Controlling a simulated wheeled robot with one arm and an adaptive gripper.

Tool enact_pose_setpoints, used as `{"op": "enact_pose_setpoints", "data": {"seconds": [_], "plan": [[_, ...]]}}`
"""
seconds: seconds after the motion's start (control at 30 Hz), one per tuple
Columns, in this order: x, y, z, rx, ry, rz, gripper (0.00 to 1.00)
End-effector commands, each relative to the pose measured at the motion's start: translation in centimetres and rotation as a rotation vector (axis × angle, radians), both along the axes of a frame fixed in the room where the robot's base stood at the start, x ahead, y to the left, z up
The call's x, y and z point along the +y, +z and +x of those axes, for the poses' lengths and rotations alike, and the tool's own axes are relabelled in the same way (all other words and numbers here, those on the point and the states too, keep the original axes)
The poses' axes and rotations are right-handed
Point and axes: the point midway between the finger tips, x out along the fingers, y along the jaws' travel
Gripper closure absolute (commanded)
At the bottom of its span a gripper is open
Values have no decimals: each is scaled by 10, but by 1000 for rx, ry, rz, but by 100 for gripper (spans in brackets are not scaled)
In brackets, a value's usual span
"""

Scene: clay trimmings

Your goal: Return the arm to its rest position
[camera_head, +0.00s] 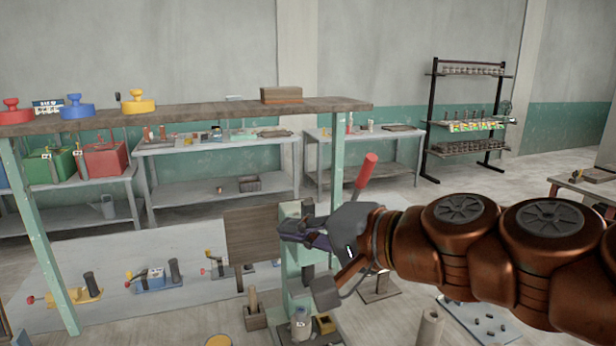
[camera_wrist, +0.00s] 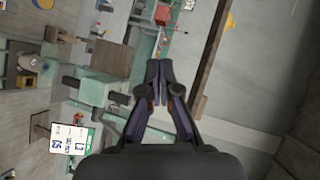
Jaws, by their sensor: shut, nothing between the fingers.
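My arm reaches in from the right edge of the head view, across the lower right. My gripper (camera_head: 290,232) is at its left end, in front of a pale green stand (camera_head: 305,262). The gripper is shut with nothing between the fingers. A red-handled lever (camera_head: 366,170) shows just above the gripper in the head view. I cannot tell whether the gripper touches the stand.
A raised wooden shelf (camera_head: 210,110) on green posts carries red, blue and yellow knobbed pieces at the left. Workbenches (camera_head: 220,185) line the back wall. A black rack (camera_head: 468,120) stands at the back right. Open floor (camera_head: 425,200) lies between the rack and my arm.

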Motion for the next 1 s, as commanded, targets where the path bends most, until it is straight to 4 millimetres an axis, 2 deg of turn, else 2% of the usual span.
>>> {"op": "enact_pose_setpoints", "data": {"seconds": [0.03, 0.13, 0.23, 0.3, 0.37, 0.5, 0.6, 0.73, 0.83, 1.0], "plan": [[3, -28, -10, 13, 41, -98, 100], [0, -85, -35, 59, 132, -289, 100], [-15, -139, -60, 129, 212, -469, 100], [-33, -174, -79, 189, 263, -589, 100], [-52, -200, -96, 244, 301, -688, 100], [-104, -250, -139, 402, 385, -898, 100], [-141, -272, -168, 514, 430, -1017, 100], [-177, -284, -196, 625, 464, -1119, 100], [-192, -287, -207, 673, 476, -1160, 100], [-198, -288, -212, 691, 481, -1177, 100]]}}
